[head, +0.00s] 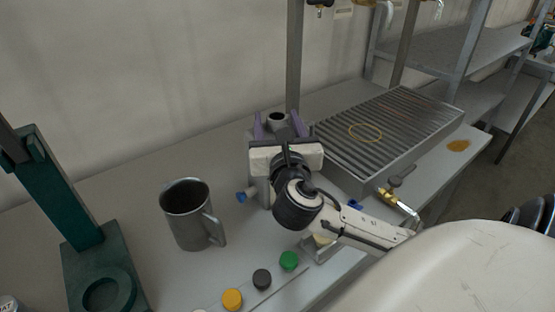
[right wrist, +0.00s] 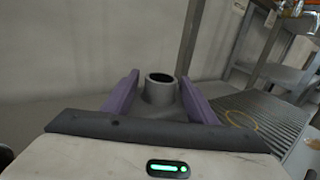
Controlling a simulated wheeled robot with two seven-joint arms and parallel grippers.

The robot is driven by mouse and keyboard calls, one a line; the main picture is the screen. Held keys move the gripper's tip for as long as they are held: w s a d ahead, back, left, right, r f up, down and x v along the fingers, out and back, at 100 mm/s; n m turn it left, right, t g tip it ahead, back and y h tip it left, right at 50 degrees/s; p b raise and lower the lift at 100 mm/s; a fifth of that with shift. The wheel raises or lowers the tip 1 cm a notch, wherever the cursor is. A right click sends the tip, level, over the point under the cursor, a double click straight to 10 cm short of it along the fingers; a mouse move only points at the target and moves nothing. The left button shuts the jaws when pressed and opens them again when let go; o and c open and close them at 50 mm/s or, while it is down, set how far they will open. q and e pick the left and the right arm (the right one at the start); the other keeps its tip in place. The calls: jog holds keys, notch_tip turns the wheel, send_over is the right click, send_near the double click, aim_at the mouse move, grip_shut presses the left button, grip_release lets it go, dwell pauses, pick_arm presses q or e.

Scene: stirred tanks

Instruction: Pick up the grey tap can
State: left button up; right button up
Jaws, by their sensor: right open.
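The grey tap can (head: 259,190) stands on the grey bench, mostly hidden behind my right gripper in the head view. Its round open neck shows above the gripper, and a blue tap (head: 242,196) sticks out low on its left. My right gripper (head: 278,123) is open, with one purple finger on each side of the neck. In the right wrist view the neck (right wrist: 160,90) rises between the two purple fingers (right wrist: 160,97), with visible gaps on both sides. The lower body is hidden there. My left gripper is not in view.
A grey metal mug (head: 187,222) stands left of the can. A green stand (head: 82,262) is at far left. Several coloured caps (head: 262,279) lie in front. A ribbed drain tray (head: 385,125) with a brass valve (head: 388,196) is at right; a metal post (head: 295,60) rises behind.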

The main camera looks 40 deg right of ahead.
grip_shut()
dwell(0.4)
